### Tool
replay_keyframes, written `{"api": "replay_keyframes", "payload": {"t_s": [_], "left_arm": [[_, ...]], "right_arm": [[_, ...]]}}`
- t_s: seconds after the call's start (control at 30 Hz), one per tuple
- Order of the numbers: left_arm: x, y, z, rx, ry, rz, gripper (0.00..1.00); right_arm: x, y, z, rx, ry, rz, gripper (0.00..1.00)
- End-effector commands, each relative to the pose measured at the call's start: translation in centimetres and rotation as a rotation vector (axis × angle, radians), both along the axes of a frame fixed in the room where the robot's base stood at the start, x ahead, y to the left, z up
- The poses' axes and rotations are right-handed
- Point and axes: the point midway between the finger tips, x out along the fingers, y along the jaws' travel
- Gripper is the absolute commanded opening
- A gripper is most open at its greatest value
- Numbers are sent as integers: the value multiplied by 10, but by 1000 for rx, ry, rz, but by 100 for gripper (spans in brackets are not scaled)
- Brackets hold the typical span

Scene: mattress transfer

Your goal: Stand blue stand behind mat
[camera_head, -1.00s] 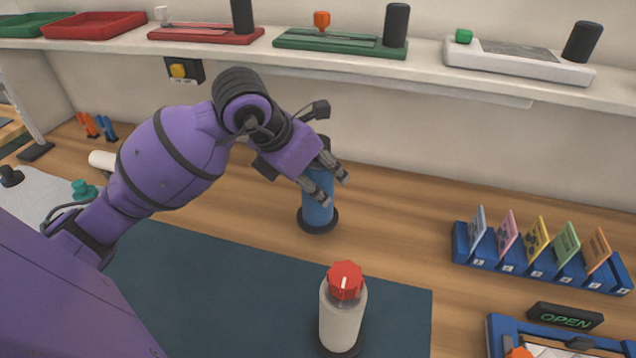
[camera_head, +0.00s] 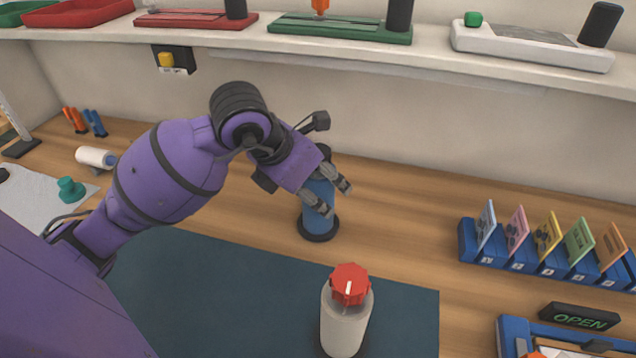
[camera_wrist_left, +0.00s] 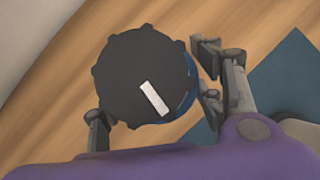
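The blue stand (camera_head: 320,222) is an upright blue cylinder with a dark round base and a dark top. It stands on the bare wood just beyond the far edge of the dark teal mat (camera_head: 235,290). In the left wrist view its dark knobbed cap (camera_wrist_left: 140,75) with a white mark fills the middle, with a sliver of blue body beside it. My left gripper (camera_head: 328,193) is at the stand, its fingers apart on either side of the cap in the wrist view. Contact with the body is hard to see. My right gripper is not in view.
A pale bottle with a red knob (camera_head: 344,315) stands on the mat's near right part. A blue card rack (camera_head: 545,262) and an OPEN sign (camera_head: 579,317) are at right. A white shelf (camera_head: 350,60) runs along the back wall. Wood between stand and rack is clear.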

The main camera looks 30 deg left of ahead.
Motion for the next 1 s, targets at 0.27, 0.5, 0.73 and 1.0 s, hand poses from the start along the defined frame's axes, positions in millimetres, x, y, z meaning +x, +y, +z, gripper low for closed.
{"api": "replay_keyframes", "payload": {"t_s": [0.27, 0.5, 0.73, 1.0], "left_arm": [[0, 0, 0, 0, -1, 0, 69], [-6, 3, 16, 1, -3, 1, 69], [-32, 12, 58, 3, -4, -1, 69], [-55, 21, 96, 1, 0, 1, 69]], "right_arm": [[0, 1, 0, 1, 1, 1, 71], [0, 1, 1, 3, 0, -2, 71], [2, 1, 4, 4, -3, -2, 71], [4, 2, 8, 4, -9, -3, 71]]}}
